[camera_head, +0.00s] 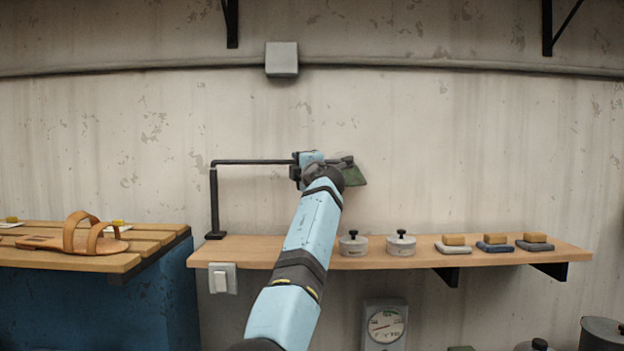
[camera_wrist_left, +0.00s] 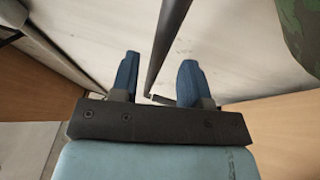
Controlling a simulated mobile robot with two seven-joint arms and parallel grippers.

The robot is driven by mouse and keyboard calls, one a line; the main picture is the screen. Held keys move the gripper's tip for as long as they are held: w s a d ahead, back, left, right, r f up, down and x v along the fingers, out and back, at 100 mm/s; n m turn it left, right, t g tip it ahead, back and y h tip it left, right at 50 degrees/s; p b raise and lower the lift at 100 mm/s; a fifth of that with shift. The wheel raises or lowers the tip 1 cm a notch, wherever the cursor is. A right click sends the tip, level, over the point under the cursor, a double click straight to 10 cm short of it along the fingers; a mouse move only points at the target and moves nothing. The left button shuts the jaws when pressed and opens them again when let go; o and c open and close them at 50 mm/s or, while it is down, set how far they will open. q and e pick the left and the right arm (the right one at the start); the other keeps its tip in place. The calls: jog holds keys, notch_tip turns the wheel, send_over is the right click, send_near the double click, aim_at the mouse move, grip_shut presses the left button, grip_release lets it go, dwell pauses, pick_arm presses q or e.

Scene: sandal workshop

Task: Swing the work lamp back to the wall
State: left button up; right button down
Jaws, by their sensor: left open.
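The work lamp has a dark upright post (camera_head: 214,205) at the left end of the shelf and a thin dark horizontal bar (camera_head: 250,162) running right. Its green shade (camera_head: 355,173) shows partly behind my left arm. My left gripper (camera_head: 303,168) is at the bar, just left of the shade. In the left wrist view the bar (camera_wrist_left: 166,45) passes between the two spread blue fingers of my gripper (camera_wrist_left: 158,78), with a gap on each side. The shade's green edge (camera_wrist_left: 303,30) shows at upper right. My right gripper is out of view.
The wooden shelf (camera_head: 370,262) holds two grey lidded pots (camera_head: 353,245) and several brush-like blocks (camera_head: 455,244). A slatted bench (camera_head: 60,258) with a tan sandal (camera_head: 75,237) stands at left. A dial gauge (camera_head: 385,325) is below the shelf.

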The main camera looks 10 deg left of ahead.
pick_arm(q)
jog(key=b+v, duration=0.2)
jog(key=v, duration=0.8)
